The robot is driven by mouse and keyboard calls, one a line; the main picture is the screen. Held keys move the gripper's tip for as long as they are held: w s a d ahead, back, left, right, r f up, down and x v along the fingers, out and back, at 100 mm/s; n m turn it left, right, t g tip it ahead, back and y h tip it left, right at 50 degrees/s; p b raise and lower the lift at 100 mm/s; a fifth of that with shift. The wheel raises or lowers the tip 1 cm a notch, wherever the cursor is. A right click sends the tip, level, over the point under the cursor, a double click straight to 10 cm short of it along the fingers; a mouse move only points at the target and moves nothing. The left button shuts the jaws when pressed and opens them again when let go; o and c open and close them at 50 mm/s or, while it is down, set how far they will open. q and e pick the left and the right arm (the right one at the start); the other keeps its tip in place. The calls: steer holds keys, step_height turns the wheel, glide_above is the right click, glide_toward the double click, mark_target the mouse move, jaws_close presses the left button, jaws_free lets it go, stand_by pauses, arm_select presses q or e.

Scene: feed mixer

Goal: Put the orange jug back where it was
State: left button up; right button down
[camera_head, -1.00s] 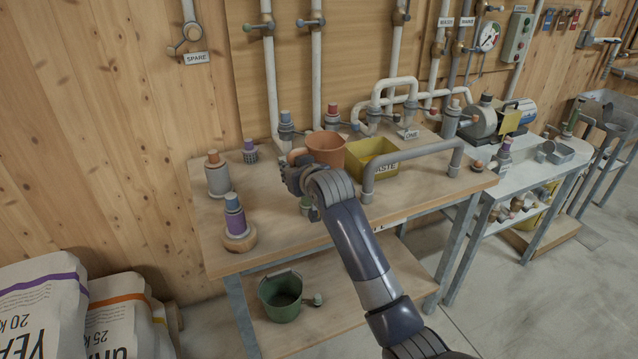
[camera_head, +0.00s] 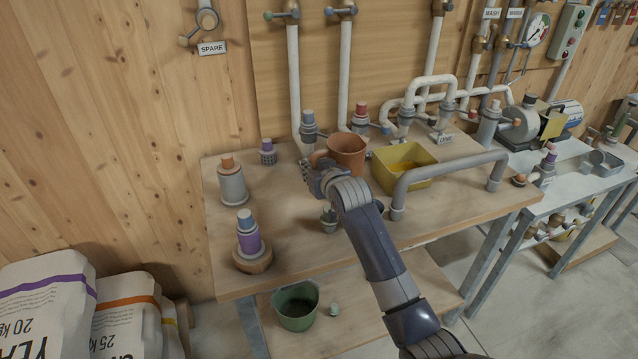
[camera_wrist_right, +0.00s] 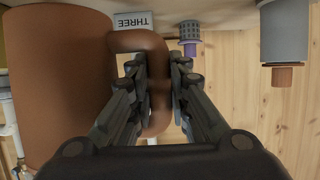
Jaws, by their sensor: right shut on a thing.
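The orange jug (camera_head: 347,150) is upright at the back middle of the wooden bench (camera_head: 300,235), left of the yellow waste tray. My right gripper (camera_head: 318,178) is at the jug's left side, shut on its handle. In the right wrist view the jug (camera_wrist_right: 60,85) fills the left, and the fingers (camera_wrist_right: 155,90) sit on both sides of the handle. A sign reading THREE (camera_wrist_right: 132,20) shows behind the handle. I cannot tell whether the jug's base touches the bench, since my arm hides it. My left gripper is not in view.
The yellow tray (camera_head: 405,181) is close to the jug's right, behind a grey pipe rail (camera_head: 450,168). Capped fittings (camera_head: 232,185) and a purple one on a wooden disc (camera_head: 249,240) stand at left. A green bucket (camera_head: 297,306) is on the lower shelf.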

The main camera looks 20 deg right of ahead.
step_height(320, 180, down, 4)
steer(key=shift+w+r, duration=0.15)
steer(key=shift+r, duration=0.1)
steer(key=shift+f, duration=0.9)
steer(key=c, duration=1.6)
jaws_free()
steer(key=shift+c, duration=0.2)
steer(key=shift+o, duration=0.6)
steer(key=shift+r, duration=0.1)
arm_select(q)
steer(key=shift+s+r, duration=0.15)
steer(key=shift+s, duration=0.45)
arm_select(e)
steer(key=shift+r, duration=0.1)
steer(key=v, duration=1.2)
steer(key=shift+d, duration=0.1)
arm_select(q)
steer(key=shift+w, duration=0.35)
